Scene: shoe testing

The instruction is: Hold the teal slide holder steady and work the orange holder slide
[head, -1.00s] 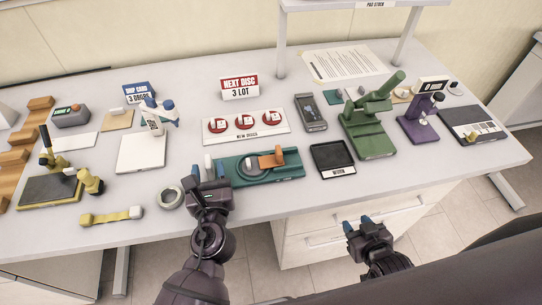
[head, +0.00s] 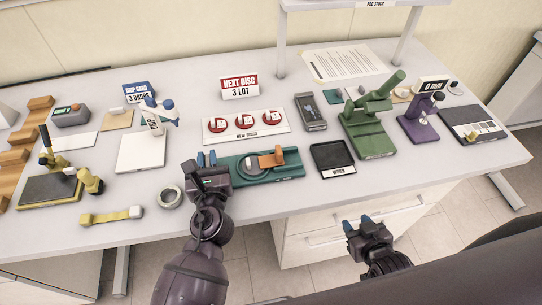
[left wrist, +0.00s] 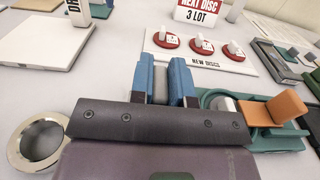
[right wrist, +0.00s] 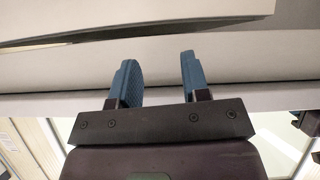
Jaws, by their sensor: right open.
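The teal slide holder (head: 290,174) lies on the table in front of the disc card, with a round dish on it. The orange holder slide (head: 267,160) sits across its right half, next to a small grey block. Both also show in the left wrist view, the teal holder (left wrist: 285,143) and the orange slide (left wrist: 287,107). My left gripper (head: 206,157) is at the holder's left end. Its blue fingers (left wrist: 168,82) are drawn close on a grey upright post, whose base is hidden. My right gripper (head: 359,224) is open and empty, low in front of the table edge.
New discs on a white card (head: 245,137) lie behind.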

